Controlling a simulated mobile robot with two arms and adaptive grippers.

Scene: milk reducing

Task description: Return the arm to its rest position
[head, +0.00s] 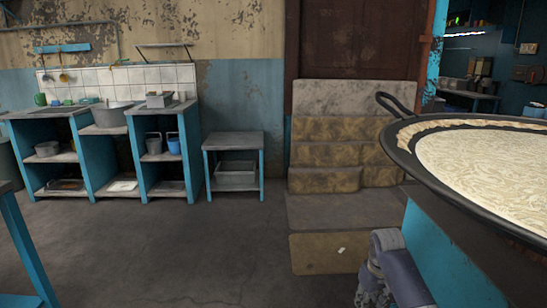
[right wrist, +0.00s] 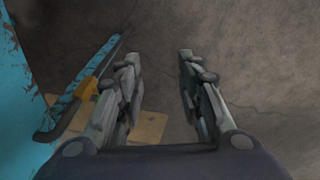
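My right gripper (right wrist: 158,57) is open in the right wrist view. Its two fingers stand apart with nothing between them, over bare grey floor. In the head view a part of my right arm shows at the bottom right, beside the blue stand (head: 430,255) under the big pan; the fingertips cannot be made out there. The wide dark pan (head: 455,205) holds a pale, milky content (head: 490,160) and has a loop handle at its left. My left arm and gripper are not in view.
A blue surface (right wrist: 20,100) and a dark bar with an orange piece lie left of the right gripper in its wrist view. Stone steps (head: 340,155) rise behind the pan. Shelves (head: 110,160) and a small table (head: 234,140) line the wall. The middle floor is clear.

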